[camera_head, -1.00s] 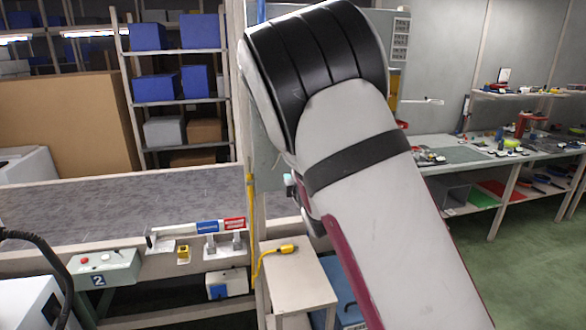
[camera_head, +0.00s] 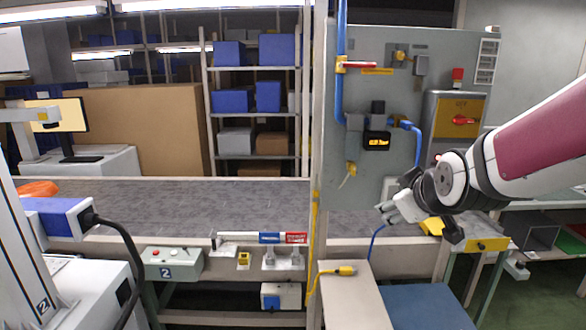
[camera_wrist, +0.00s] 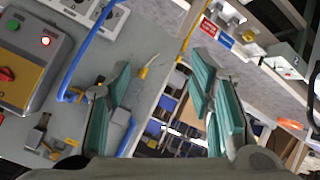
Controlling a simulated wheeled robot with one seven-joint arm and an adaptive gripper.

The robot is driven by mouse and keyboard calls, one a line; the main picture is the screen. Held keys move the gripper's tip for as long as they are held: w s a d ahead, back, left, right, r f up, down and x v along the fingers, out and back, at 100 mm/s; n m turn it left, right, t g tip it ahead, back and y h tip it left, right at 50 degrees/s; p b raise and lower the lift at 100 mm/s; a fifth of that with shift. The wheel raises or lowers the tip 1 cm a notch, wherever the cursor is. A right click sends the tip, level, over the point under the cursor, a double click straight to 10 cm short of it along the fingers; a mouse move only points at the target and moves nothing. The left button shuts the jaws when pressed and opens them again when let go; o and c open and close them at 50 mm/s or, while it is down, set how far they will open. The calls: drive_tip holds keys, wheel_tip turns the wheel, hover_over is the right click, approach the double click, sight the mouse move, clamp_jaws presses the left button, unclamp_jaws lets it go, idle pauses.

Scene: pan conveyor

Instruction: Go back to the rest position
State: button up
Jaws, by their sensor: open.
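My gripper (camera_head: 388,211) is at the right of the head view, in front of the lower part of a grey panel (camera_head: 375,85). My arm reaches in from the right edge. In the wrist view my gripper (camera_wrist: 160,100) shows its green-padded fingers spread wide apart. Nothing is between them. The grey panel also shows in the wrist view (camera_wrist: 150,50), on its left side, behind the fingers.
A conveyor belt (camera_head: 150,205) runs across the left and middle. A small table (camera_head: 350,297) and a blue surface (camera_head: 425,305) stand below my gripper. A control box (camera_head: 172,263) marked 2 is at the lower left. Shelves (camera_head: 255,118) stand behind the belt.

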drive_tip(key=s+a+m+g, duration=0.2)
drive_tip(key=s+m+g, duration=0.3)
drive_tip(key=s, duration=2.2)
drive_tip(key=shift+a+m, duration=0.25)
drive_tip(key=shift+m, duration=0.35)
